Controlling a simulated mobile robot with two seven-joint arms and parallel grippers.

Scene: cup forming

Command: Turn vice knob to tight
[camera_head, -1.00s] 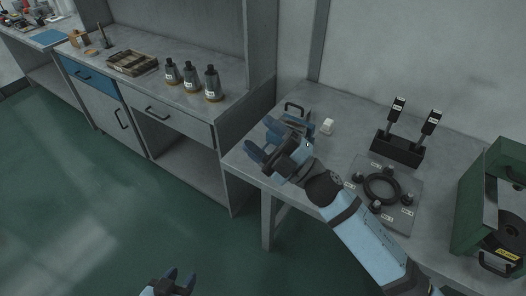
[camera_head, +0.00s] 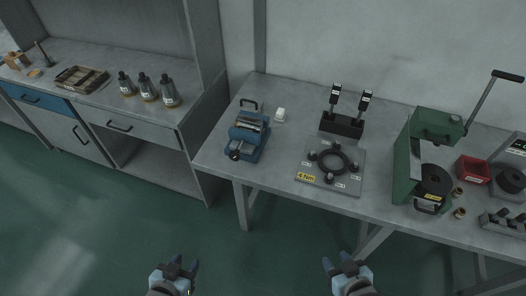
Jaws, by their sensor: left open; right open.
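A blue vice (camera_head: 246,133) stands near the left end of the grey workbench. Its dark knob (camera_head: 234,152) is at the front, facing the bench edge. A dark handle (camera_head: 250,103) shows behind the vice. My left gripper (camera_head: 182,266) is open and empty, low in front of the bench over the green floor. My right gripper (camera_head: 341,262) is open and empty, also low in front of the bench. Both are well apart from the vice. How tight the knob is cannot be told.
A plate with a black ring (camera_head: 332,162) and a dark stand with two upright tools (camera_head: 341,123) are right of the vice. A green press (camera_head: 432,150) and a red bin (camera_head: 472,170) stand further right.

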